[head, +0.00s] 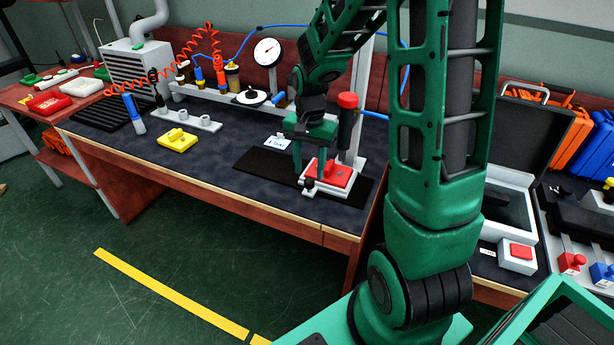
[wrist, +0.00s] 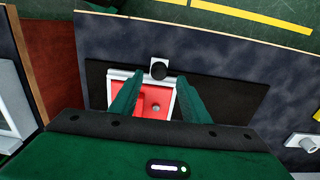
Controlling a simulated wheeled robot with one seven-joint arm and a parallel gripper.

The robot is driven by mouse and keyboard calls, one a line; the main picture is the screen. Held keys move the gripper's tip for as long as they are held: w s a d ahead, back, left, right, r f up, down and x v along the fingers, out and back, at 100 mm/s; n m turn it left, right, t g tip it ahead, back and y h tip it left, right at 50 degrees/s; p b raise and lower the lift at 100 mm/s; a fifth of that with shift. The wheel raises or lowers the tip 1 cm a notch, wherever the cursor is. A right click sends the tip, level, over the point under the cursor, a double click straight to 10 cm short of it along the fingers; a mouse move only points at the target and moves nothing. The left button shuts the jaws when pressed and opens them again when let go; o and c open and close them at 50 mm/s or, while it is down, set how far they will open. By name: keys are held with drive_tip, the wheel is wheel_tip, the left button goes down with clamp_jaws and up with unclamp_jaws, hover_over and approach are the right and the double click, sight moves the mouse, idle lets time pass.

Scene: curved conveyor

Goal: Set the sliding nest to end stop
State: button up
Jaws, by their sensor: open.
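The sliding nest (head: 341,172) is a red block in a white frame, near the right end of a black base plate (head: 262,162) on the bench. A dark round knob (wrist: 159,71) on a small light block sits at its front edge. My gripper (head: 309,172) points down over the nest with its green fingers apart. In the wrist view my gripper (wrist: 158,75) has one finger over each side of the red nest (wrist: 146,97), with nothing clamped. Whether the fingers touch the nest cannot be told. I cannot make out a distinct end stop.
A black post with a red cap (head: 347,101) stands behind the nest. A yellow block (head: 177,140) and a grey holder (head: 196,121) stand to the left. The bench front between them and the plate is clear.

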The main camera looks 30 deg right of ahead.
sight(309, 180)
drive_tip(key=shift+s+f, duration=0.1)
drive_tip(key=shift+f, duration=1.7)
